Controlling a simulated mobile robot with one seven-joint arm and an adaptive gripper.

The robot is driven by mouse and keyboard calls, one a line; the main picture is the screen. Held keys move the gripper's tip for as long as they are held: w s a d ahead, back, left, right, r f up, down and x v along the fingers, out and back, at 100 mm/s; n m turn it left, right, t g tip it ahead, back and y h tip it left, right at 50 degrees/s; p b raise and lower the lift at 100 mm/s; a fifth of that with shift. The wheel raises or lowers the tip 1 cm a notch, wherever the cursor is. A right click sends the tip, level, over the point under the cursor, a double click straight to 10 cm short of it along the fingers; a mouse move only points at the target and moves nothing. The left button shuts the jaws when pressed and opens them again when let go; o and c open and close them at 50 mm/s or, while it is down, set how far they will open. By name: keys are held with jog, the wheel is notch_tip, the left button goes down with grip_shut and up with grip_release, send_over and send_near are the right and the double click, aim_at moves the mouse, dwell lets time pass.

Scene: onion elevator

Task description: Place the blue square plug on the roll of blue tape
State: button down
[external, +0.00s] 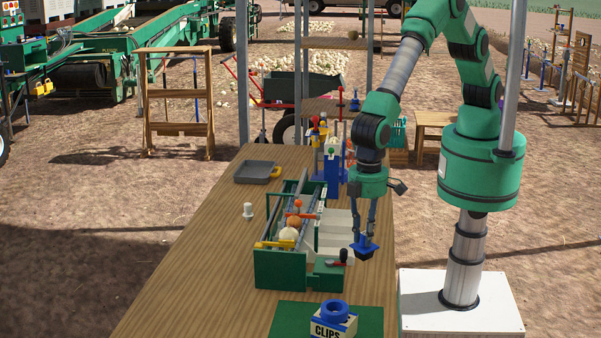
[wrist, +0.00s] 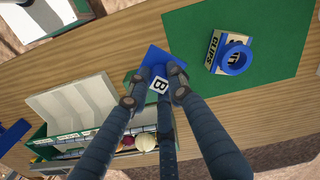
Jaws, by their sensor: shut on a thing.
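The blue square plug (external: 364,247) hangs in my gripper (external: 366,236) above the right part of the table, beside the green sorting model. In the wrist view my gripper (wrist: 155,85) is shut on the plug (wrist: 163,57), which shows a white face marked "B". The roll of blue tape (external: 335,310) lies on top of a box marked "CLIPS" (external: 332,328) near the front of the table. In the wrist view the tape roll (wrist: 236,58) is to the right of the plug, clearly apart from it.
The box stands on a green mat (external: 285,318). The green sorting model (external: 280,270) with white bins stands left of my gripper. A white spool (external: 248,210) and a grey tray (external: 255,172) are farther back. The left front tabletop is clear.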

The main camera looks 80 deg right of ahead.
jog(key=shift+s+a, duration=0.45)
jog(key=shift+a, duration=0.2)
jog(key=shift+s+a, duration=0.45)
jog(key=shift+a, duration=0.15)
jog(key=p, duration=0.2)
send_over(335, 307)
jog(key=shift+f, duration=0.85)
jog(key=shift+f, duration=1.7)
jog(key=shift+f, duration=0.2)
